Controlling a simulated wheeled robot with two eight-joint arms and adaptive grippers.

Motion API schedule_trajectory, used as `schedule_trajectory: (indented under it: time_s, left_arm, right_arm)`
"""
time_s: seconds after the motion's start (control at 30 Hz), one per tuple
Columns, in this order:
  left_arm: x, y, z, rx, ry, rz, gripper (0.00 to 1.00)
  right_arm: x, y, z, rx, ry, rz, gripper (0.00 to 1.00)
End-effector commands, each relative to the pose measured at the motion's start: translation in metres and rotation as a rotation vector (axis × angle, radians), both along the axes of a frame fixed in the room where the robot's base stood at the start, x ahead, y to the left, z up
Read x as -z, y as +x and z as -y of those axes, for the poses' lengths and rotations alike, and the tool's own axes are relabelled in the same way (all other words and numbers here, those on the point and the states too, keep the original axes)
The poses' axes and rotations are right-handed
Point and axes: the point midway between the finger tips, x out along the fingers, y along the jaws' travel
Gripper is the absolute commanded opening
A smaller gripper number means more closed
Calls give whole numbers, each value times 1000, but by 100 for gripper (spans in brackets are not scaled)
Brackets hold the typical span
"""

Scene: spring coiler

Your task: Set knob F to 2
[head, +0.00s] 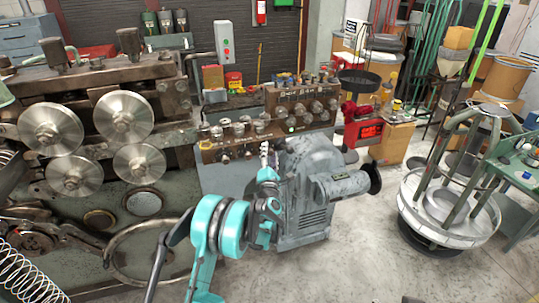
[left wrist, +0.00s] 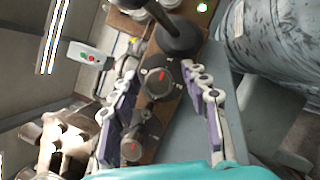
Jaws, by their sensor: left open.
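My left gripper (head: 268,156) is in front of the lower control panel (head: 222,151) in the head view, near its right end. In the left wrist view its purple-padded fingers (left wrist: 161,66) are open, one on each side of a dark round knob (left wrist: 158,83) with a red mark. I cannot tell whether they touch it. A second dark knob with a red mark (left wrist: 132,146) sits lower, close to the left finger. The knob letters are too small to read, so I cannot tell which knob is F. My right gripper is not in view.
A black round-ended post (left wrist: 178,38) stands close above the knob in the wrist view. A grey motor housing (head: 312,185) is right beside the arm. An upper panel (head: 300,104) with several knobs is behind. Large metal rollers (head: 123,116) are at left.

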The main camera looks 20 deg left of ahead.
Motion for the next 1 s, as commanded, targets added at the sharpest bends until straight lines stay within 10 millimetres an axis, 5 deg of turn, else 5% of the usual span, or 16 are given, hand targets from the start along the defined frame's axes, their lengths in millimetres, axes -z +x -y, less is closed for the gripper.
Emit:
schedule_trajectory:
  time_s: [0.3, 0.5, 1.0]
  left_arm:
    - [-2, 4, -1, 0, 0, 0, 46]
    - [-1, 4, -1, 0, 1, 0, 0]
    - [-2, 4, -1, 1, 78, -54, 0]
  right_arm:
    - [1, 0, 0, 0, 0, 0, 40]
    - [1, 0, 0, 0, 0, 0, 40]
    - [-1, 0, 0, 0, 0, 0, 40]
